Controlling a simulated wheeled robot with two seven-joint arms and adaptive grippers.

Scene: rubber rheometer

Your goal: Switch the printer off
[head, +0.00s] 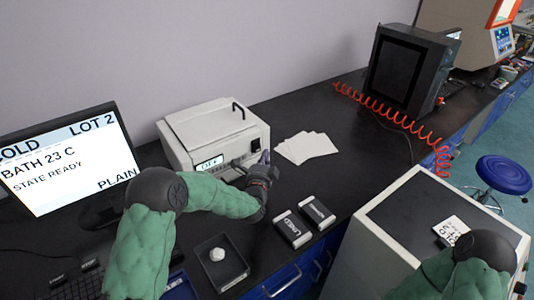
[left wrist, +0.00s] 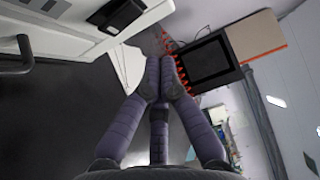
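The printer (head: 212,132) is a white box with a black top handle, a small lit display and a black rocker switch (head: 255,145) at the right of its front. In the left wrist view the printer's white body (left wrist: 70,30) fills the upper left, with the black switch (left wrist: 116,14) near the top. My left gripper (head: 265,157) is just in front of and slightly below the switch. In the left wrist view its fingertips (left wrist: 163,68) come together with nothing between them. Contact with the switch is not visible. My right gripper is out of view.
White sheets (head: 306,147) lie right of the printer. Two small labelled boxes (head: 294,229) and a black tray (head: 222,263) with a white lump are near the front edge. A monitor (head: 68,160) stands left. A coiled red hose (head: 400,118) is on the right.

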